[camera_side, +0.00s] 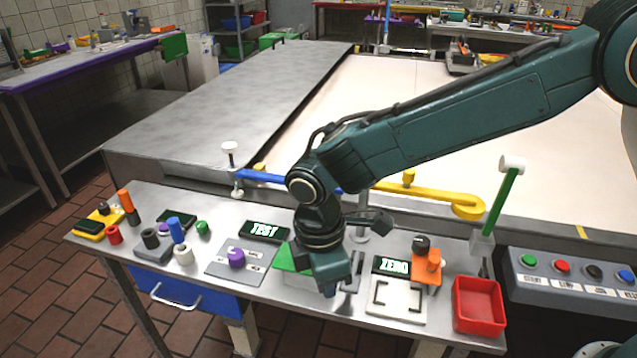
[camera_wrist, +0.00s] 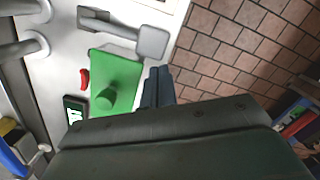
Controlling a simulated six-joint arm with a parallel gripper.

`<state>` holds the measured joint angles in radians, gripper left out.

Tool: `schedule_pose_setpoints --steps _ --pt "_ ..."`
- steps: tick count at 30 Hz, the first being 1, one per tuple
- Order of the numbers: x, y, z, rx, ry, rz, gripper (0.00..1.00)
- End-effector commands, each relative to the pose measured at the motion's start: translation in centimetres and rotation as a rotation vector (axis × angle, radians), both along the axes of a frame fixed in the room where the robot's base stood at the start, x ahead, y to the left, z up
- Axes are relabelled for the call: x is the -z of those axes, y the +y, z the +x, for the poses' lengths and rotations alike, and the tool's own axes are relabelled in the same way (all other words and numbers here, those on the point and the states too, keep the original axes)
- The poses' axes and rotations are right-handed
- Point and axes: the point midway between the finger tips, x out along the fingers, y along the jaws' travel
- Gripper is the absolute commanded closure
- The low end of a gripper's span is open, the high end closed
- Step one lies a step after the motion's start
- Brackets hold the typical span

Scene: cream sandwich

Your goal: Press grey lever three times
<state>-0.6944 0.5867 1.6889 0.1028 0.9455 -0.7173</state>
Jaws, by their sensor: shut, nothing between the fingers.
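The grey lever (camera_wrist: 125,32) shows in the wrist view as a flat grey bar with a wide paddle end, beside a green box (camera_wrist: 113,75). In the side view a grey part that looks like the lever (camera_side: 352,272) stands just right of my gripper, partly hidden by it. My gripper (camera_side: 328,292) points down near the table's front edge and is shut and empty. In the wrist view its fingertips (camera_wrist: 158,84) are beside the green box's edge, apart from the lever's paddle. The green box is mostly hidden behind my gripper in the side view.
A TEST display (camera_side: 265,231) and a purple knob panel (camera_side: 236,259) stand left. A ZERO display (camera_side: 393,265), an orange block with black knob (camera_side: 427,265) and a red tray (camera_side: 479,306) stand right. A yellow arm (camera_side: 430,194) runs behind.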

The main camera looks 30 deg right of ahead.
Motion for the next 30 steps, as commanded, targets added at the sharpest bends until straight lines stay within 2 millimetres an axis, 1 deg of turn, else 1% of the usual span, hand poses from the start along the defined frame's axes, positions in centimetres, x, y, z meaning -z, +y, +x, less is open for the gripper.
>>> schedule_pose_setpoints --steps 5,8,14,24,30 --pt "-1.0 0.1 0.1 0.0 -0.004 0.002 1.0" --pt "-2.1 0.3 0.1 0.0 -0.004 0.002 1.0" --pt "-5.0 0.6 0.2 -0.002 -0.004 0.003 1.0" --pt "-10.7 1.1 0.3 0.0 -0.003 0.002 1.0" --pt "-12.8 1.3 0.3 -0.001 -0.002 0.001 1.0"
